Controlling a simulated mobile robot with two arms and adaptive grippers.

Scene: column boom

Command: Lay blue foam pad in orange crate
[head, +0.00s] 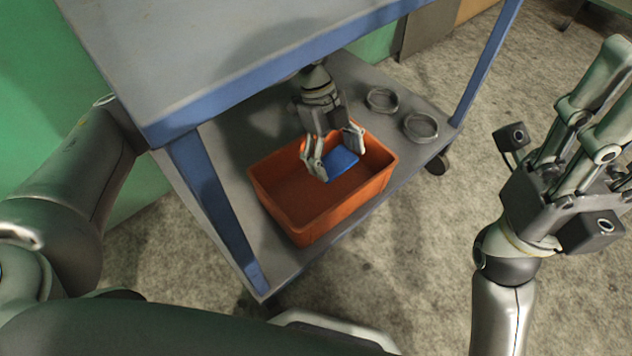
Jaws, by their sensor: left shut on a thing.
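The orange crate (275,205) stands on the lower shelf of a cart, its open top facing up. The blue foam pad (343,161) is within the crate's outline, toward its back right. My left gripper (335,155) reaches down from behind the crate and is shut on the pad. Its fingers partly hide the pad, and I cannot tell whether the pad touches the crate floor. My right gripper (620,85) is away at the right, pointing up, with its fingers apart and nothing seen between them. One fingertip is cut off by the picture edge.
The cart's upper shelf (210,50) overhangs the back left, with blue posts (488,60) at the corners. Two round grey rings or dishes (420,127) (382,100) lie on the lower shelf (352,75) right of my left gripper. Concrete floor surrounds the cart.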

